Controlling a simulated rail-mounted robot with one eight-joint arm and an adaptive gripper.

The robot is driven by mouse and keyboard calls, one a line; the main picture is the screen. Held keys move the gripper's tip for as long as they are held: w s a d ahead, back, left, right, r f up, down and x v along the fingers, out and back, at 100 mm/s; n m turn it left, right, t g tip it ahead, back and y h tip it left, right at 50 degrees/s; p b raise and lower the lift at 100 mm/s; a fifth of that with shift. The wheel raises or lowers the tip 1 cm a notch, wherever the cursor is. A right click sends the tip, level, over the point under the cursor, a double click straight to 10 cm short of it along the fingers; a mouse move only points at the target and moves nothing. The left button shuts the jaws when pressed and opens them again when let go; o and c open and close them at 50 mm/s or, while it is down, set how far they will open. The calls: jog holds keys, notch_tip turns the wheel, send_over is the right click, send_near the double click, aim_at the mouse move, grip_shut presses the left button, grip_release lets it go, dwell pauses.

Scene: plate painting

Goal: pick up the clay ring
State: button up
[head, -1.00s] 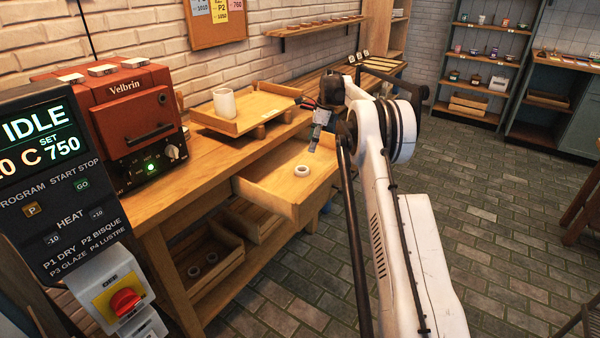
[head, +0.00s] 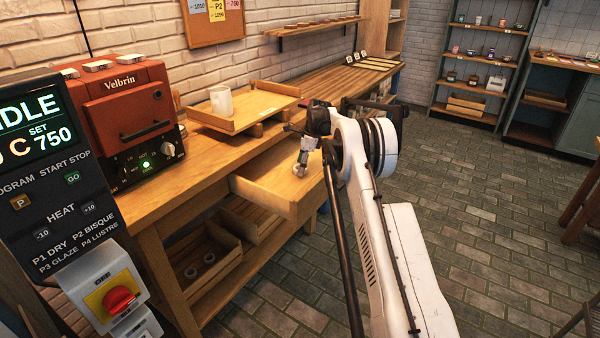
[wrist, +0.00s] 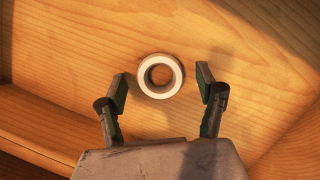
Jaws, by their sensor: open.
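The clay ring (wrist: 144,76) is small, white and round with an open centre. It lies flat on the wooden floor of the open drawer (head: 262,189). In the wrist view it sits between and slightly beyond the two fingertips of my gripper (wrist: 162,83), apart from both. My gripper is open and empty. In the head view my gripper (head: 300,172) points down into the drawer and hides most or all of the ring there.
The drawer walls (wrist: 60,125) stand close around my gripper. A wooden tray (head: 272,104) with a white cup (head: 221,100) stands on the bench above. A red kiln (head: 128,105) is at the left. Crates with rings (head: 209,258) sit on the lower shelf.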

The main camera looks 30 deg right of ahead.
jog(key=shift+f, duration=0.3)
jog(key=shift+r, duration=0.1)
jog(key=c, duration=1.2)
jog(key=shift+c, duration=0.2)
